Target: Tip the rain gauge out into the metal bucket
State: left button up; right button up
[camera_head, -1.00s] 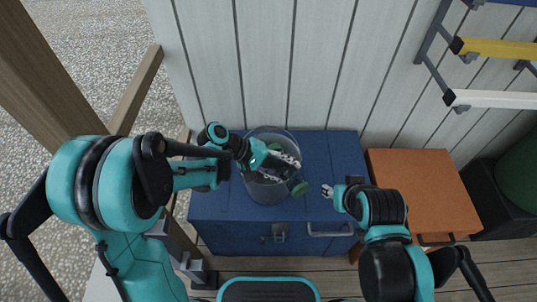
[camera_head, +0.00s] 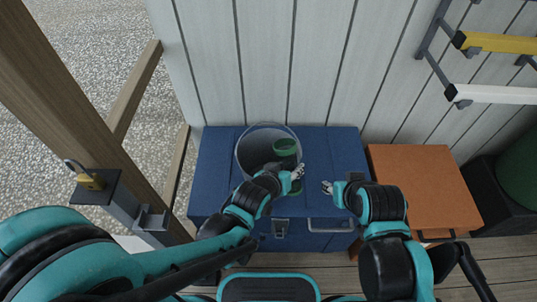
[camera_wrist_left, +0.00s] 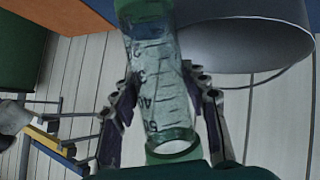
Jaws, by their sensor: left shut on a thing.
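The rain gauge is a clear, marked tube with green ends. In the head view its green mouth (camera_head: 286,147) shows in front of the bucket's right side, and its other green end lies lower, by the gripper. My left gripper (camera_head: 293,175) is shut around the tube. In the left wrist view the gauge (camera_wrist_left: 158,85) sits between the two fingers, its green mouth ring toward the bottom. The metal bucket (camera_head: 246,152) stands on the blue chest; it also shows in the left wrist view (camera_wrist_left: 245,42). My right gripper (camera_head: 328,188) is right of the gauge, too small to judge.
The blue chest (camera_head: 325,155) stands against the plank wall, with clear top right of the bucket. An orange cabinet (camera_head: 420,185) is to its right. Wall brackets hold yellow and white bars upper right.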

aim_at(291, 166)
pick_arm(q)
jog(key=shift+s+d+t, duration=0.1)
jog(key=shift+s+t, duration=0.05)
jog(key=shift+t, duration=0.15)
notch_tip(291, 166, up, 4)
jog(key=shift+s+d+f+m+t+y+p, duration=0.1)
jog(key=shift+f+m+t+y+p, duration=0.2)
jog(key=shift+m+t+p, duration=0.35)
jog(key=shift+r, duration=0.25)
jog(key=shift+f+m+t+b, duration=0.25)
jog(key=shift+f+t+b, duration=0.25)
jog(key=shift+b, duration=0.5)
jog(key=shift+r, duration=0.15)
jog(key=shift+t, duration=0.35)
